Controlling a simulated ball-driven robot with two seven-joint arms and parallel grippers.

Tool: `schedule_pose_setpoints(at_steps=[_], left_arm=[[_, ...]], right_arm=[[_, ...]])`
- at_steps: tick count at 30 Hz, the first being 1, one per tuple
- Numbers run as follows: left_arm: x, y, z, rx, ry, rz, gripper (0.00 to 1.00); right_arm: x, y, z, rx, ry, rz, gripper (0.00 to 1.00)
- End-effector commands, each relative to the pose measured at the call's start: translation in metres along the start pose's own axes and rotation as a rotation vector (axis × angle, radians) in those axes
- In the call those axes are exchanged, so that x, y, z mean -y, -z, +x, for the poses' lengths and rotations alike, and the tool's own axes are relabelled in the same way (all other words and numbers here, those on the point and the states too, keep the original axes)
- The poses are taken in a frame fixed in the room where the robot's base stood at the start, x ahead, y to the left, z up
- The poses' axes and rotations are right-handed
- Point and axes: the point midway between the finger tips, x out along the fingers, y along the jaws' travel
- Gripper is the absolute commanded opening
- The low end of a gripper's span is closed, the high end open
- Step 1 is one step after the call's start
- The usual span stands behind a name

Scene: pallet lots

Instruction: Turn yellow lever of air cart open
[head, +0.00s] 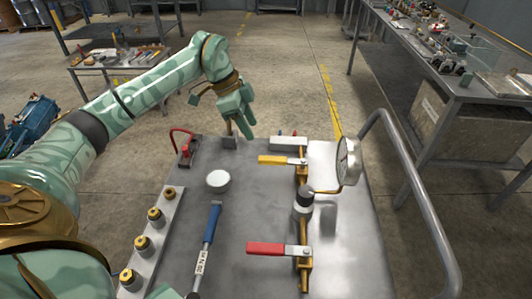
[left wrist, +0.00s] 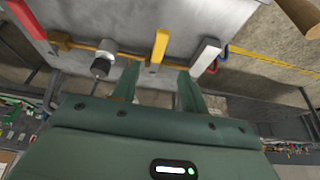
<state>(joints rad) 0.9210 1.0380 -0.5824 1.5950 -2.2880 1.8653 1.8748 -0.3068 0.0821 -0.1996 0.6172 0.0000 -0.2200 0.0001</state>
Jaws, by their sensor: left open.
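The yellow lever (head: 272,160) sits on the brass pipe (head: 303,176) near the far edge of the cart top (head: 250,205). It points left, across the pipe. In the left wrist view the yellow lever (left wrist: 160,45) shows ahead, between the lines of the two fingers. My left gripper (head: 238,128) is open and empty at the cart's far edge, beyond and left of the lever, apart from it. The left wrist view shows its parted fingers (left wrist: 158,72). My right gripper is not in view.
A red lever (head: 265,248) sits nearer on the same pipe. A gauge (head: 348,162) stands right of the yellow lever, and a pale block (head: 288,143) lies just beyond it. A blue-handled tool (head: 211,228), white disc (head: 218,180) and cart rail (head: 405,170) are near.

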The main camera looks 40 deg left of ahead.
Motion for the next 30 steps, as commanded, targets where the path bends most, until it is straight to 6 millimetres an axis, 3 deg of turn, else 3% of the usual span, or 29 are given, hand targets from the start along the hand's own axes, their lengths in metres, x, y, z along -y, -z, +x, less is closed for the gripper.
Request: schedule_pose_setpoints(at_steps=[1, 6, 12, 18, 26, 30], left_arm=[[0.0, -0.002, 0.019, 0.001, -0.006, 0.0, 0.44], [0.0, -0.002, 0.062, 0.0, -0.006, -0.002, 0.44], [0.0, -0.001, 0.098, 0.0, -0.003, -0.001, 0.44], [0.0, 0.0, 0.111, -0.002, 0.0, 0.0, 0.44], [0.0, 0.0, 0.111, -0.002, 0.001, 0.0, 0.44], [0.0, 0.0, 0.111, -0.002, 0.001, 0.0, 0.07]], right_arm=[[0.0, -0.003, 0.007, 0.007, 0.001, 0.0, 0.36], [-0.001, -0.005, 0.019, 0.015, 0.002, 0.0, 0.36], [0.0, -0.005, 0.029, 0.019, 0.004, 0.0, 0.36], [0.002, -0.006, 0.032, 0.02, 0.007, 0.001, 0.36], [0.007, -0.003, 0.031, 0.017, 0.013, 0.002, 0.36], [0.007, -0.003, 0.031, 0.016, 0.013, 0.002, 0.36]])
